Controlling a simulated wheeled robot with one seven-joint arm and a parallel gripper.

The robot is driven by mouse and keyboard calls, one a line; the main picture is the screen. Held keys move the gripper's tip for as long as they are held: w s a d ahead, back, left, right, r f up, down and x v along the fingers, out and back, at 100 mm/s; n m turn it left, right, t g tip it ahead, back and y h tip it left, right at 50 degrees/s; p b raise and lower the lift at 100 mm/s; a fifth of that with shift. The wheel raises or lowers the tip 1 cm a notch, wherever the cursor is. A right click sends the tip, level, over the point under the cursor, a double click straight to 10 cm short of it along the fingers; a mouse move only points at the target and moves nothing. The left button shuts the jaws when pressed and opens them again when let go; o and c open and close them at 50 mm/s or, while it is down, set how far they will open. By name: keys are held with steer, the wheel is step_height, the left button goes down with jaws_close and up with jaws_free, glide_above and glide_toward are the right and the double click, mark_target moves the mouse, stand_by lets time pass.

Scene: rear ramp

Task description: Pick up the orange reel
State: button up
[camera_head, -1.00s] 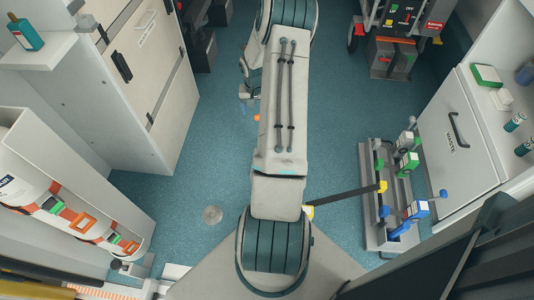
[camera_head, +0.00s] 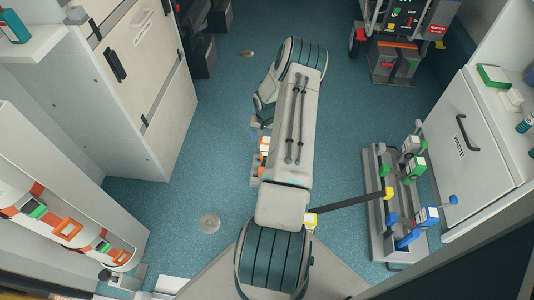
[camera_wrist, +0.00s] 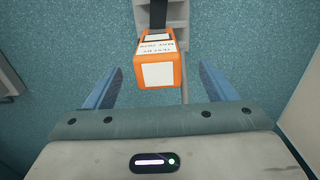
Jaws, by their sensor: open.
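The orange reel (camera_wrist: 172,77) is a boxy orange body with white labelled faces in the wrist view. A dark strap or bar runs from it to the top edge. An orange and white item that looks like it shows in the head view (camera_head: 264,143), partly hidden by my arm. My gripper (camera_wrist: 158,69) is open, with one blue-grey finger on each side of the reel. Gaps show between the reel and both fingers, and whether it lies at their depth is unclear. In the head view my arm hides most of the gripper.
A pale grey rack (camera_wrist: 175,14) lies behind the reel. At right in the head view, a grey rack (camera_head: 380,222) holds blue, green and yellow handled parts beside the waste cabinet (camera_head: 465,150). A white cabinet (camera_head: 150,90) stands at left.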

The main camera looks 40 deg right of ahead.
steer(key=f+b, duration=0.1)
steer(key=f, duration=0.1)
steer(key=d+f+b, duration=0.1)
steer(key=f, duration=0.1)
steer(key=shift+w+f, duration=0.2)
steer(key=shift+f, duration=0.05)
jaws_close()
